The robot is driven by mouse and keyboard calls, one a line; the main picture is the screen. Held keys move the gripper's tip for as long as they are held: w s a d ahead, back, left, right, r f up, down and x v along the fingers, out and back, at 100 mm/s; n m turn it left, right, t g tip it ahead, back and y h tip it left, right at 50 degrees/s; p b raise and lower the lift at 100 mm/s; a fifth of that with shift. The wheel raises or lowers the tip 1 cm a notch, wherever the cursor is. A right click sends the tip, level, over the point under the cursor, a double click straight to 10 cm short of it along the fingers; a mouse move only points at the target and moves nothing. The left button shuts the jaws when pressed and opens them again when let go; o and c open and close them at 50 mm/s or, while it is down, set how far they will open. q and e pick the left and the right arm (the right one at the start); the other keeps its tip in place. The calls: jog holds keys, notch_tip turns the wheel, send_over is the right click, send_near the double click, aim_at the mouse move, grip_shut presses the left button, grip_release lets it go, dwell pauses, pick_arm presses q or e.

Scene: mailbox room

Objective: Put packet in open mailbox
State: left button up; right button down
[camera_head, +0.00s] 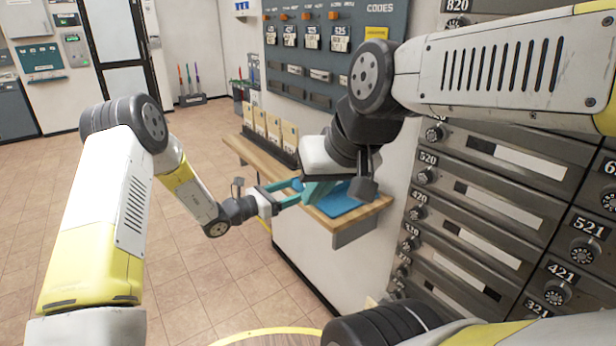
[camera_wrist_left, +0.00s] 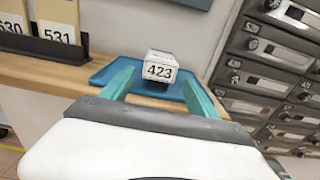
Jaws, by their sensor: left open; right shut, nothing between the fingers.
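A small white packet labelled 423 (camera_wrist_left: 158,70) lies on a blue tray (camera_wrist_left: 103,75) in the left wrist view. In the head view the packet is hidden behind my grippers; only part of the tray (camera_head: 340,203) shows. My left gripper (camera_head: 292,193) is open, its teal fingers pointing at the tray. In the left wrist view the fingers (camera_wrist_left: 158,82) lie to either side of the packet; I cannot tell whether they touch it. My right gripper (camera_head: 317,192) is shut and empty above the tray, close to the left fingers. No open mailbox door is clear among the mailboxes (camera_head: 490,205).
The tray is on a wooden wall shelf (camera_head: 245,150) beside a dark rack (camera_head: 262,143) of numbered cards. A grey codes board (camera_head: 330,75) hangs above. The mailbox wall stands close on the right. The tiled floor at left is clear.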

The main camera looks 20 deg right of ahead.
pick_arm(q)
jog(key=shift+x, duration=3.35)
jog(key=c, duration=1.1)
jog(key=shift+c, duration=0.2)
jog(key=shift+r, duration=1.95)
jog(key=v, duration=0.8)
